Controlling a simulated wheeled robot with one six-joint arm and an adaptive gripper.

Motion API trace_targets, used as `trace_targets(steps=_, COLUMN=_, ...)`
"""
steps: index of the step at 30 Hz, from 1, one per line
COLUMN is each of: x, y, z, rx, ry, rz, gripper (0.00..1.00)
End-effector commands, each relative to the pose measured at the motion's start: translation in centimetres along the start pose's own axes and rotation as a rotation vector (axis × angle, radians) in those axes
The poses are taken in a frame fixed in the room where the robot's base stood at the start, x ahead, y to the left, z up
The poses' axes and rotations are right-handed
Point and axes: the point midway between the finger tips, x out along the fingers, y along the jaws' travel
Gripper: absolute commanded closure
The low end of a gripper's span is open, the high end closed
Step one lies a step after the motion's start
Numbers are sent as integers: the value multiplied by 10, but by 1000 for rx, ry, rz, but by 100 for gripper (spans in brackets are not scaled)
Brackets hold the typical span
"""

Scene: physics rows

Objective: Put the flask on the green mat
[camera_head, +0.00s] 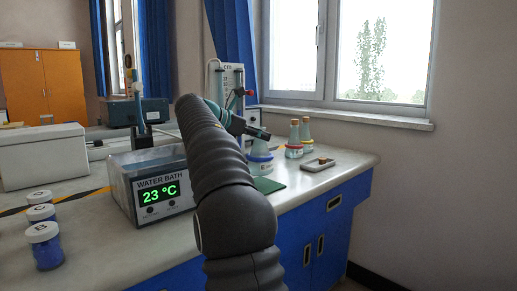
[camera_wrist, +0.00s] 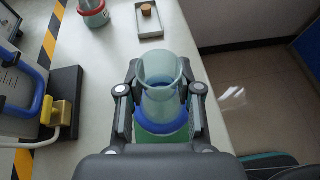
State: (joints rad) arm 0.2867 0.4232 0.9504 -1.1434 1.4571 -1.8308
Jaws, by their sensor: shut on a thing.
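The flask (camera_head: 260,160) is clear pale glass with a blue ring round its lower body. In the wrist view the flask (camera_wrist: 160,70) is upright and open-mouthed between the two fingers of my gripper (camera_wrist: 160,92), which is shut on it. The green mat (camera_head: 270,186) lies on the bench under the flask. In the wrist view green of the mat (camera_wrist: 202,130) shows around and below the flask. I cannot tell whether the flask's base touches the mat. In the head view my arm partly covers the mat.
A water bath (camera_head: 155,190) reading 23 °C stands left of my arm. Two corked flasks (camera_head: 294,142) (camera_head: 306,130) stand behind the flask. A small tray (camera_head: 318,165) with a cork is to the right, near the bench edge. Several blue-filled jars (camera_head: 45,247) stand at front left.

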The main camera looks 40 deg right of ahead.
Motion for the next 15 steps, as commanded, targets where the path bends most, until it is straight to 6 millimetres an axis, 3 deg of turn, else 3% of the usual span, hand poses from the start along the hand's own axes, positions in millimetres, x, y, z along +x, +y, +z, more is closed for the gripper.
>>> trace_targets(steps=8, x=14, y=0, z=-33, rx=-2, ry=-1, rz=0, gripper=100)
trace_targets(steps=15, x=14, y=0, z=-35, rx=1, ry=-1, rz=1, gripper=100)
